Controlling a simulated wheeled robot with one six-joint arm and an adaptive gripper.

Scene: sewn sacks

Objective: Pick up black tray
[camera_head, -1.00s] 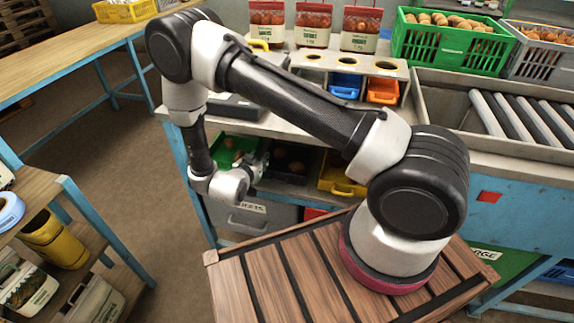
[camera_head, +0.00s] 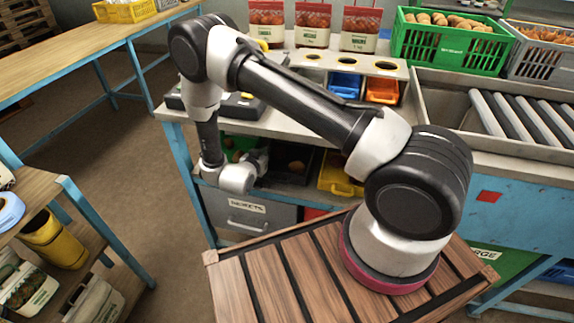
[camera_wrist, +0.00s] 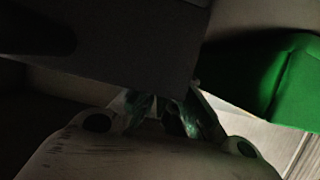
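The black tray (camera_head: 288,181) sits on the shelf under the counter, between a green tray and a yellow one, with something orange-brown inside. My arm reaches down to that shelf from the left. My gripper (camera_head: 259,160) is at the tray's left side, partly hidden by my wrist. In the wrist view, a large dark wall, which looks like the black tray (camera_wrist: 140,60), fills the upper left. My fingertips (camera_wrist: 165,108) are close below its edge. The picture is too dark to tell whether they grip it.
A green tray (camera_head: 236,143) is left of the black one; green also shows at right in the wrist view (camera_wrist: 292,85). A yellow tray (camera_head: 338,181) stands to the right. A grey drawer (camera_head: 252,218) is below. The counter overhangs the shelf.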

